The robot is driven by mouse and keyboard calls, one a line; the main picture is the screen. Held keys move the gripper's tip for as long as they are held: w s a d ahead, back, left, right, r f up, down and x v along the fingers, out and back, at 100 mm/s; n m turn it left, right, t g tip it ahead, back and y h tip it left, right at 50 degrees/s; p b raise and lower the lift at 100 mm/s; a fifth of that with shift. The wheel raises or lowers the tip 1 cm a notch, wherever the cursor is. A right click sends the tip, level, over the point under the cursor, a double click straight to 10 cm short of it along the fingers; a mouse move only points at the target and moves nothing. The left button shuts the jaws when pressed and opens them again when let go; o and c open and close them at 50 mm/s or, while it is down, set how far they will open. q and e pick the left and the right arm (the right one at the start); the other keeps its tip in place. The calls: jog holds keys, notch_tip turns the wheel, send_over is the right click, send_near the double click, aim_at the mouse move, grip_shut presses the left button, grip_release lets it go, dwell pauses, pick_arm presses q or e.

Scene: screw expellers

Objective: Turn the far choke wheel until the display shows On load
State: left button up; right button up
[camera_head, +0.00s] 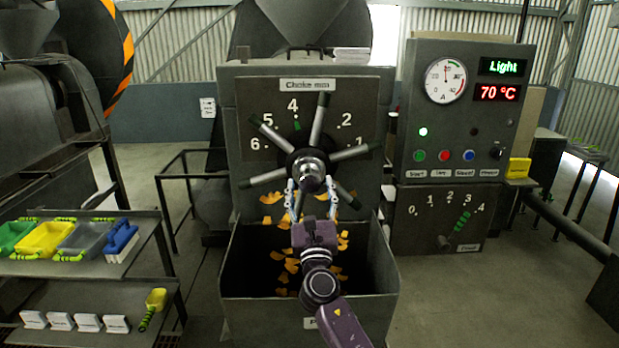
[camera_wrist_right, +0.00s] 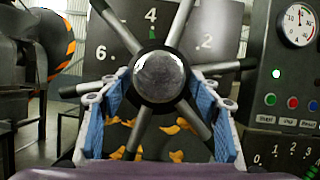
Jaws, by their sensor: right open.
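The choke wheel (camera_head: 308,168) has a dark hub with several grey spokes and stands on a panel with a numbered dial; it also fills the middle of the right wrist view (camera_wrist_right: 158,76). A green mark sits just under the 4. The display (camera_head: 502,67) reads "Light" in green, with "70 °C" in red below. My right gripper (camera_head: 312,192) is open, its fingers on either side of the hub's lower part in the picture; in the right wrist view its blue pads flank the hub. I cannot tell whether they touch it. My left gripper is not in view.
A bin (camera_head: 238,268) with orange flakes stands below the wheel. A gauge (camera_head: 445,81) and buttons are on the control box at right, above a lever (camera_head: 461,224) on a 0-4 scale. A shelf (camera_head: 140,235) with coloured trays stands at left.

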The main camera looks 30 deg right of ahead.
jog(key=shift+x, duration=1.35)
jog(key=shift+c, duration=0.4)
grip_shut()
